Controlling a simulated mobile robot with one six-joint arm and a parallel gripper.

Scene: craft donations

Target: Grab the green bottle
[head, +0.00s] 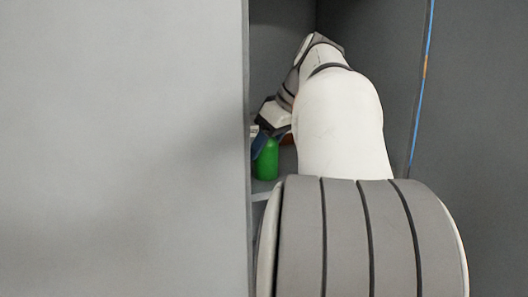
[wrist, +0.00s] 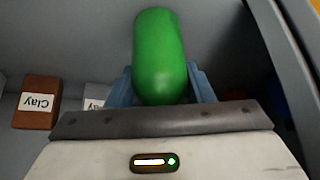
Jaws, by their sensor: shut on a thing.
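The green bottle (wrist: 160,52) is a smooth rounded cylinder in the middle of the wrist view. My gripper (wrist: 162,88) is shut on it, with one blue finger on each side of its near part. In the head view the green bottle (head: 267,160) shows upright just past the edge of the grey panel, over a grey shelf. My gripper (head: 261,143) is at its upper left side there and is partly hidden by the panel. I cannot tell whether the bottle touches the shelf.
A brown box labelled Clay (wrist: 38,102) is at the left in the wrist view. A whitish box with similar lettering (wrist: 97,97) is partly hidden behind my gripper. A large grey panel (head: 125,150) fills the left of the head view. The shelf (head: 262,186) lies between grey walls.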

